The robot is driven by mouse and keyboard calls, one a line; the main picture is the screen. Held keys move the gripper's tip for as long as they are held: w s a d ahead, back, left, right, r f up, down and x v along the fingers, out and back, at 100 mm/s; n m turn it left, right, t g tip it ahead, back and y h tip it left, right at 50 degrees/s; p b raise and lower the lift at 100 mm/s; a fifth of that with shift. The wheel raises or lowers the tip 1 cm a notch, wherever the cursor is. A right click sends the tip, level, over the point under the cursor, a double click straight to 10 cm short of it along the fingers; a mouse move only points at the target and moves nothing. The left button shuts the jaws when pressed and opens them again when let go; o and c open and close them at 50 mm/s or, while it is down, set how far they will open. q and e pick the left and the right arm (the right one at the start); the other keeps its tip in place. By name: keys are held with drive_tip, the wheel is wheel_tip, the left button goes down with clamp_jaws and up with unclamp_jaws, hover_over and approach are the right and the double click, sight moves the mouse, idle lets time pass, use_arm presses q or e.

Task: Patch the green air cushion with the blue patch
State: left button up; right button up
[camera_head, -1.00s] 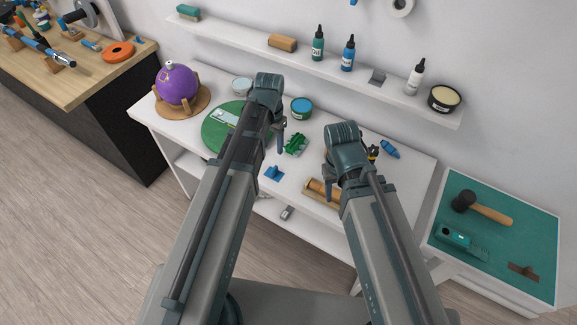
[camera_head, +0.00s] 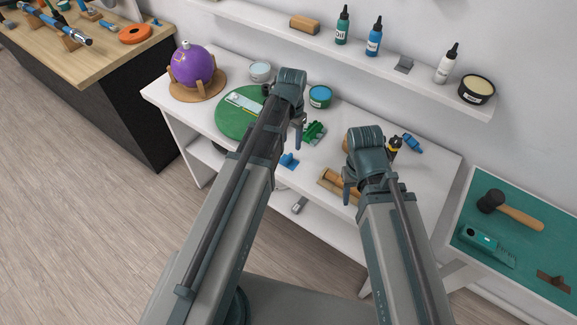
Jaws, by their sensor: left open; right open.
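The green air cushion appears to be the flat, round green disc (camera_head: 228,122) on the white table, partly hidden behind my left arm. A pale strip-like object (camera_head: 245,103) lies on it. A small blue piece (camera_head: 288,161) lies near the table's front edge; I cannot tell whether it is the blue patch. My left gripper (camera_head: 298,128) points down over the table just right of the disc, open and seemingly empty. My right gripper (camera_head: 349,190) points down by the wooden holder at the front of the table, open; its fingers are partly hidden by the wrist.
A green clamp-like object (camera_head: 314,132), a teal tin (camera_head: 320,96), a purple ball (camera_head: 192,65) on a wooden stand and a wooden holder (camera_head: 338,184) crowd the table. A wall shelf (camera_head: 390,72) with bottles runs behind. A side table (camera_head: 545,200) holds a mallet (camera_head: 510,210).

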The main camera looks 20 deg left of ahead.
sight(289, 155)
use_arm(q)
drive_tip(key=shift+f+b, duration=0.35)
drive_tip(key=shift+f, duration=0.45)
use_arm(e)
drive_tip(key=shift+f, duration=0.85)
use_arm(q)
drive_tip(key=f+b, duration=0.5)
drive_tip(key=shift+s+a+f, duration=0.15)
drive_tip(key=shift+s+a, duration=0.1)
use_arm(e)
wheel_tip(289, 155, down, 5)
drive_tip(key=shift+f, duration=0.15)
use_arm(q)
clamp_jaws()
